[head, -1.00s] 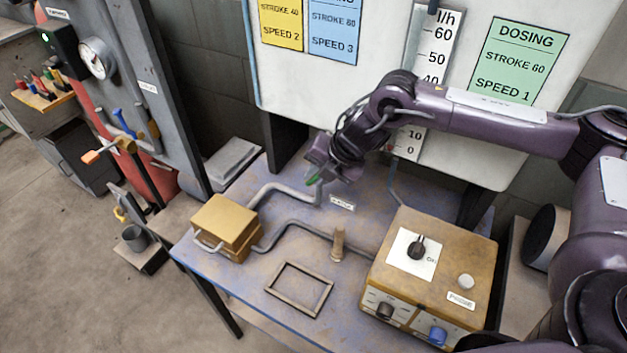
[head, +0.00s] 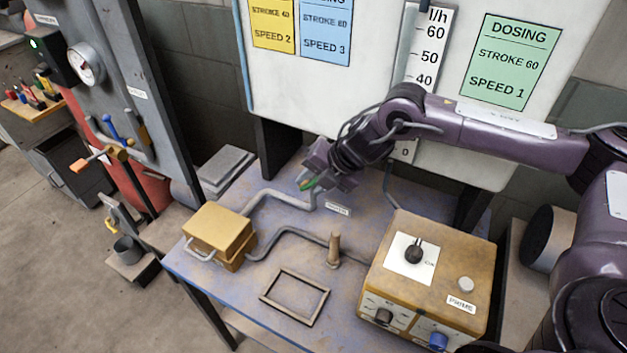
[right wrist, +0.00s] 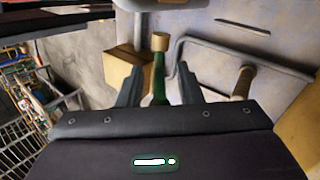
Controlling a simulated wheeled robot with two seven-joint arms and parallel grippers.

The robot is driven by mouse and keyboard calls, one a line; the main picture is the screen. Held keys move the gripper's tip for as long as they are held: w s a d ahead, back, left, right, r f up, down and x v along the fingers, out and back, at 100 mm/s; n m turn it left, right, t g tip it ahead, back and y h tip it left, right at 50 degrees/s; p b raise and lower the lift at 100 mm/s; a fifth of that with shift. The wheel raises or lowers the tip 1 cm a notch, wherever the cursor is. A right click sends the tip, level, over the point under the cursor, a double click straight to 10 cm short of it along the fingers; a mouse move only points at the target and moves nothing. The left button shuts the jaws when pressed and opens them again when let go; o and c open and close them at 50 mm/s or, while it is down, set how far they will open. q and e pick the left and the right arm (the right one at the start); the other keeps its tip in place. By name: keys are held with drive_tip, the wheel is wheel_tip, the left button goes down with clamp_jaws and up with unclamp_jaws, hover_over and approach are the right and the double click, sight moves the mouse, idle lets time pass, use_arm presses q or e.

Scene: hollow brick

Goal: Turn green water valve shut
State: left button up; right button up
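The green water valve handle (head: 309,184) shows as a small green piece at the end of my right gripper (head: 322,180), over the back of the blue table. In the right wrist view the green handle (right wrist: 159,80) stands between the two dark fingers of the right gripper (right wrist: 160,88), with a brass-coloured piece (right wrist: 160,41) at its far end. The fingers are apart, with a gap visible on either side of the handle. The gripper hides most of the valve in the head view. My left gripper is not in view.
A grey pipe (head: 268,199) runs from a yellow box (head: 219,229) towards the valve. A brown upright peg (head: 334,249) and a yellow control box (head: 428,270) stand to the right. A white panel (head: 385,50) rises behind. An empty frame (head: 295,297) lies in front.

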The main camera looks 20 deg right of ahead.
wheel_tip(320, 180, up, 20)
drive_tip(key=shift+b, duration=0.3)
idle(0.3)
